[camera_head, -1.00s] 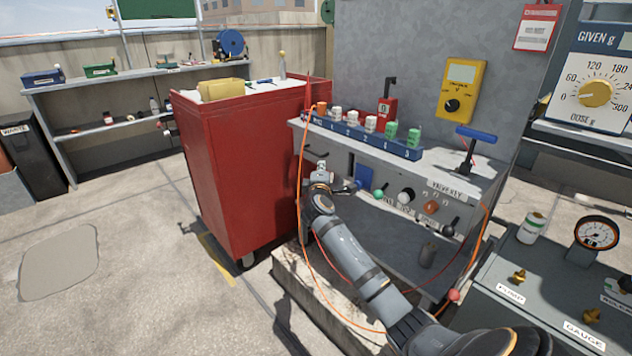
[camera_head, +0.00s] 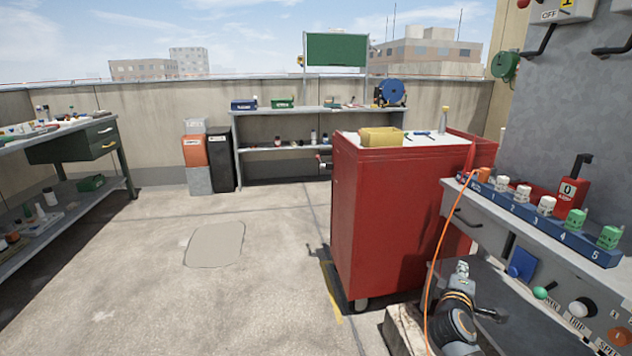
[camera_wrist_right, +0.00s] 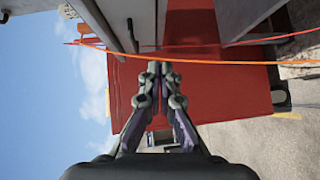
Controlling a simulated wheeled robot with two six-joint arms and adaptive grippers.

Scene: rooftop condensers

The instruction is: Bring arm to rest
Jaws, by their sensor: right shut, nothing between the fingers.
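My right arm comes in at the bottom right of the head view. An orange cable (camera_head: 438,240) hangs beside the wrist; in the wrist view the orange cable (camera_wrist_right: 215,61) crosses close to the fingertips. I cannot tell whether it touches. My left arm and gripper are not in view.
A red tool cart (camera_head: 390,220) stands just left of the cabinet and fills much of the wrist view (camera_wrist_right: 205,90). A numbered blue rack (camera_head: 540,222) with several white and green pieces lies on the cabinet ledge. The concrete floor (camera_head: 270,290) at left is clear.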

